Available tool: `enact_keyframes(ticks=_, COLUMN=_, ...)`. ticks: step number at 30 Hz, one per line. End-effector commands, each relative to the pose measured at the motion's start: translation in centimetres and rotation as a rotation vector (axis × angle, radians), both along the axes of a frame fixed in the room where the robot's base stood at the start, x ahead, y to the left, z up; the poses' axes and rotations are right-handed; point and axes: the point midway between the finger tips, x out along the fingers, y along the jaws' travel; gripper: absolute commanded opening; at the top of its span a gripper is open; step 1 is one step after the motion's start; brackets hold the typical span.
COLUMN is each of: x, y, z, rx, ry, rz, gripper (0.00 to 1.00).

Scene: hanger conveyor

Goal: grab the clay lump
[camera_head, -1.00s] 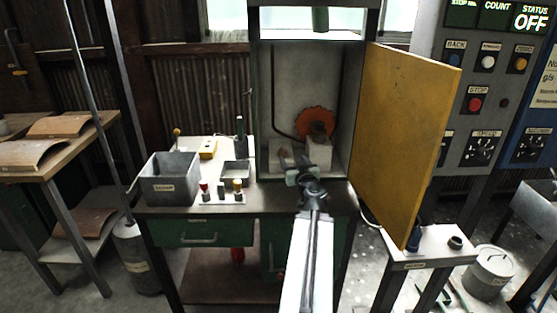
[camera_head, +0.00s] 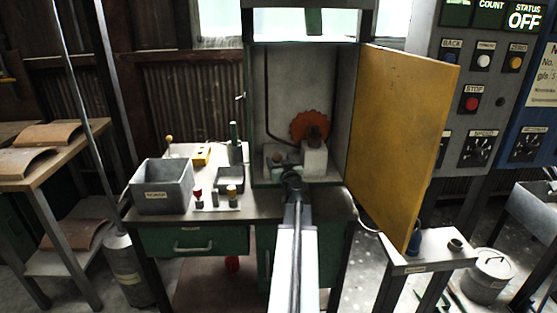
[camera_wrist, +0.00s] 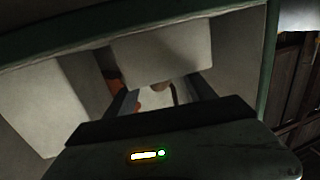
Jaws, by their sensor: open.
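A small brownish-pink lump (camera_head: 277,158), which looks like the clay lump, sits low inside the open grey cabinet (camera_head: 348,115), left of a pale block (camera_head: 314,158). My gripper (camera_head: 291,174) is at the cabinet's front opening, just in front of and slightly right of the lump. In the wrist view my gripper (camera_wrist: 163,96) shows two dark fingers apart. A small brown shape (camera_wrist: 160,86) shows between and beyond them; it may be the lump. I see no contact, and my arm hides part of the cabinet floor.
An orange toothed disc (camera_head: 310,126) stands behind the pale block. The yellow door (camera_head: 400,140) is swung open at the right. A grey bin (camera_head: 163,188) and several small knobs are on the bench at the left. The cabinet walls bound the space around my gripper.

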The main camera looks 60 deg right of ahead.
Motion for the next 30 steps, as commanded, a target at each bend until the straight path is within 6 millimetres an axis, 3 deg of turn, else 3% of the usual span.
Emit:
enact_keyframes(ticks=7, x=0.3, y=-0.3, z=0.0, rx=0.0, ry=0.0, rz=-0.001, gripper=0.61)
enact_keyframes(ticks=12, x=0.3, y=-0.3, z=0.0, rx=0.0, ry=0.0, rz=-0.002, gripper=0.13)
enact_keyframes(ticks=14, x=0.2, y=-0.3, z=0.0, rx=0.0, ry=0.0, rz=-0.002, gripper=0.0)
enact_keyframes(ticks=23, x=0.2, y=-0.4, z=0.1, rx=0.0, ry=0.0, rz=-0.002, gripper=0.0)
enact_keyframes(ticks=30, x=0.3, y=-0.3, z=1.5, rx=0.0, ry=0.0, rz=0.0, gripper=0.0)
